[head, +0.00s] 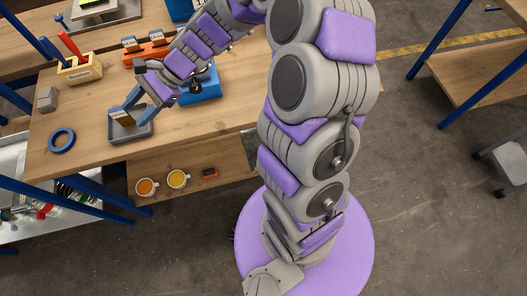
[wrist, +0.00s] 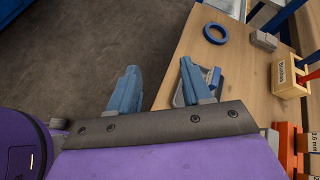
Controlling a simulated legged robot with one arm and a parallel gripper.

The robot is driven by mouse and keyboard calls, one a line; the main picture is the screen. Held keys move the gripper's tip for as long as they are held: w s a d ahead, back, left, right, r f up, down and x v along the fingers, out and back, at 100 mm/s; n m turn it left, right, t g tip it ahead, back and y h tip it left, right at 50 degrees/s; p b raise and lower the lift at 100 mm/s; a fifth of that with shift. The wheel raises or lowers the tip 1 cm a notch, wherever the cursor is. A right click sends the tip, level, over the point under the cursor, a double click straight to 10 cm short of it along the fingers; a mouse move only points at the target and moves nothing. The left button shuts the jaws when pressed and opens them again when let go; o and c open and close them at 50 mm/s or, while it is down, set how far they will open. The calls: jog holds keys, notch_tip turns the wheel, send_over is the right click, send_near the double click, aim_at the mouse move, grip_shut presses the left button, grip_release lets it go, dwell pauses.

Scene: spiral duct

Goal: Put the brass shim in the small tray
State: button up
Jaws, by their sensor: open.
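My gripper (head: 131,112) is open, with its blue fingers low over the small grey tray (head: 148,131) on the wooden bench. A flat brass-coloured piece, which looks like the brass shim (head: 122,117), stands tilted in the tray beside the fingertips. I cannot tell whether a finger touches it. In the wrist view my gripper (wrist: 158,78) shows a wide gap between its fingers, with only floor and bench edge behind it. The tray (wrist: 214,80) is partly hidden behind the right finger there.
A blue tape ring (head: 62,140) and a grey block (head: 46,99) lie left of the tray. A wooden box (head: 80,70) with handled tools, orange holders (head: 146,53) and a blue box (head: 203,85) stand behind. Cups (head: 146,187) sit on the lower shelf.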

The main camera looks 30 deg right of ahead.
jog(key=s+d+r+n+g+h, duration=0.1)
jog(key=s+d+n+h, duration=0.15)
jog(key=s+n, duration=0.4)
jog(key=s+d+r+n+g+h, duration=0.1)
jog(key=s+r+n+g+h, duration=0.15)
jog(key=s, duration=0.75)
jog(key=s+d+n+t+h, duration=0.1)
jog(key=s+d+n+h, duration=0.4)
jog(key=s+d, duration=0.7)
jog(key=shift+s+d+h, duration=0.4)
jog(key=shift+d+h, duration=0.45)
jog(key=shift+h, duration=0.15)
